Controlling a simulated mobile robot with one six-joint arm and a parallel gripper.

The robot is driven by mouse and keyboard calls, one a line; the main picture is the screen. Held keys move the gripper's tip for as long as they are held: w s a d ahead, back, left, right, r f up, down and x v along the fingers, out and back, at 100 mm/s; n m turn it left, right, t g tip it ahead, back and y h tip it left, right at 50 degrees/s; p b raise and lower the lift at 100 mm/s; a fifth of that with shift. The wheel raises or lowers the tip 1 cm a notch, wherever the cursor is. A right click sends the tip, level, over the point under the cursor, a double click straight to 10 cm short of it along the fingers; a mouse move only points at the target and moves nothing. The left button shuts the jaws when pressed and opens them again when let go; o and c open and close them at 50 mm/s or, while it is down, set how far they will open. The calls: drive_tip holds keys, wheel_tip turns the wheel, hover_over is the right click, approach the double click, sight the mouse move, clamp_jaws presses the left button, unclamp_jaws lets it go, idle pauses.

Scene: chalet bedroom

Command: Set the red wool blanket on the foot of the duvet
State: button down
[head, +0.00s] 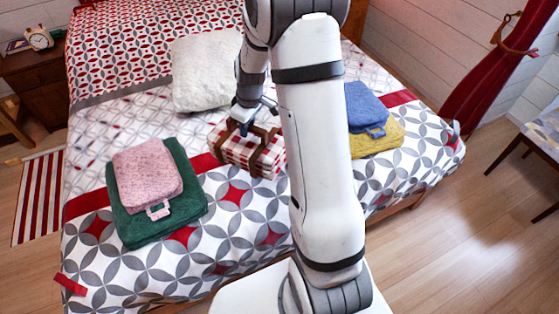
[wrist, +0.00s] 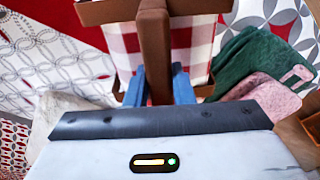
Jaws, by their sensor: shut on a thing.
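The red wool blanket (head: 239,153) is a folded red-and-white checked bundle with brown straps. It is over the middle of the patterned duvet (head: 235,228), between two towel stacks. My gripper (head: 243,127) is above it, shut on its brown strap handle. In the wrist view, the blue fingertips (wrist: 159,88) stand either side of the brown handle, with the checked blanket (wrist: 183,38) beyond. I cannot tell whether the bundle touches the duvet. My arm hides part of the bed to its right.
A pink towel (head: 147,170) lies on a green towel (head: 186,200) to the left. A blue towel (head: 364,103) lies on a yellow one (head: 378,142) to the right. A white pillow (head: 204,75) is behind. The duvet's front middle is clear.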

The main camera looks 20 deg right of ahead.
sight(265, 127)
drive_tip(key=d+n, duration=0.1)
drive_tip(key=n, duration=0.1)
drive_tip(key=w+d+n+b, duration=0.1)
drive_tip(key=d+n+b, duration=0.1)
drive_tip(key=n, duration=0.1)
drive_tip(key=shift+w+d+f+n+g, duration=0.1)
drive_tip(key=shift+w+d+n+g, duration=0.1)
drive_tip(key=shift+d+n+g, duration=0.15)
drive_tip(key=d+n, duration=0.1)
drive_tip(key=n+b, duration=0.1)
drive_tip(key=n, duration=0.1)
drive_tip(key=d+n+b, duration=0.1)
drive_tip(key=shift+w+d+r+n+g+y, duration=0.25)
drive_tip(key=shift+w+d+g+y, duration=0.05)
drive_tip(key=shift+g, duration=0.05)
drive_tip(key=shift+f, duration=4.9)
drive_tip(key=shift+f+b, duration=0.2)
drive_tip(key=shift+b, duration=0.2)
drive_tip(key=c, duration=1.3)
unclamp_jaws()
drive_tip(key=shift+o, duration=0.2)
drive_tip(key=shift+r, duration=0.1)
